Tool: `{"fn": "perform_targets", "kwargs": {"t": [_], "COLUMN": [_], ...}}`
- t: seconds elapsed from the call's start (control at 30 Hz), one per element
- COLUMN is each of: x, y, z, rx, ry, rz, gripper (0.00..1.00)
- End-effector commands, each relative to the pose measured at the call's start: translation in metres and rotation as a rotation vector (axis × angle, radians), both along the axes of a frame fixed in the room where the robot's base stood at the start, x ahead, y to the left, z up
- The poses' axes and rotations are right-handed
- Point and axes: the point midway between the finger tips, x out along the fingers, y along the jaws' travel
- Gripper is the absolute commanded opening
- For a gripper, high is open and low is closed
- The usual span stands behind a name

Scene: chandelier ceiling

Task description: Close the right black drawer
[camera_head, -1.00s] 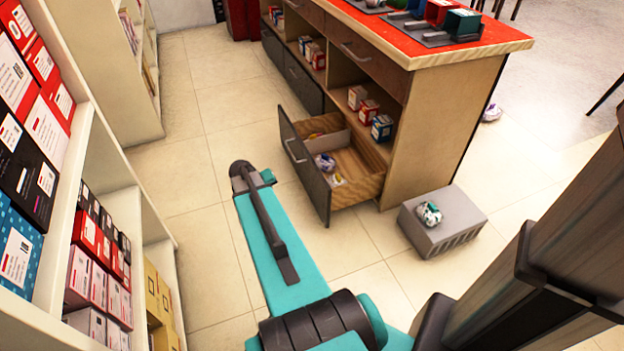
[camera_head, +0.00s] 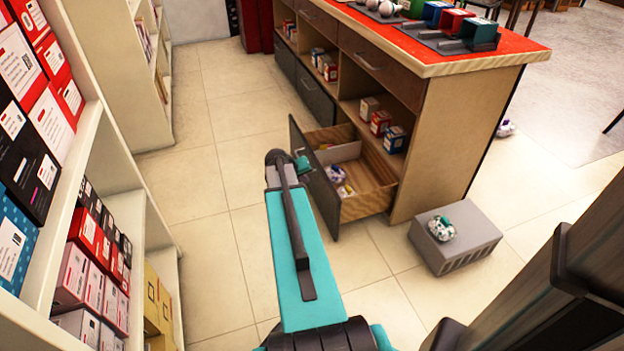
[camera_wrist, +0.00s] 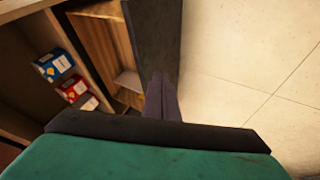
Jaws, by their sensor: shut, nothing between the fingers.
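The right black drawer (camera_head: 322,196) is pulled out from the near end of the counter. Its dark front faces left and its wooden inside shows a pale divider and crumpled items (camera_head: 338,176). My gripper (camera_head: 304,164) is beside the outer face of the drawer front, near its upper part. My arm hides part of the front and its handle. In the wrist view the fingers (camera_wrist: 162,98) are shut and empty, pointing along the dark drawer front (camera_wrist: 155,38). Whether they touch it, I cannot tell.
The counter (camera_head: 455,130) has a red top with trays of coloured things. Small boxes (camera_head: 381,122) stand in the shelf above the drawer. A grey block (camera_head: 455,236) with a crumpled item lies on the floor to the right. A stocked shelf (camera_head: 120,180) stands on the left. Tiled floor lies between.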

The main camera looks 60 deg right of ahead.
Motion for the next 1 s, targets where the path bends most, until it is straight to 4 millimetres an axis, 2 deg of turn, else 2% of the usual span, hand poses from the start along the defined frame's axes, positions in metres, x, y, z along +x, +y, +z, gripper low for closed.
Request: {"fn": "perform_targets", "kwargs": {"t": [0.73, 1.0], "x": [0.004, -0.016], "y": [-0.059, -0.082], "z": [-0.08, -0.077], "rx": [0.001, 0.0], "ry": [0.001, -0.001], "rz": [0.001, -0.001], "gripper": [0.0, 0.0]}}
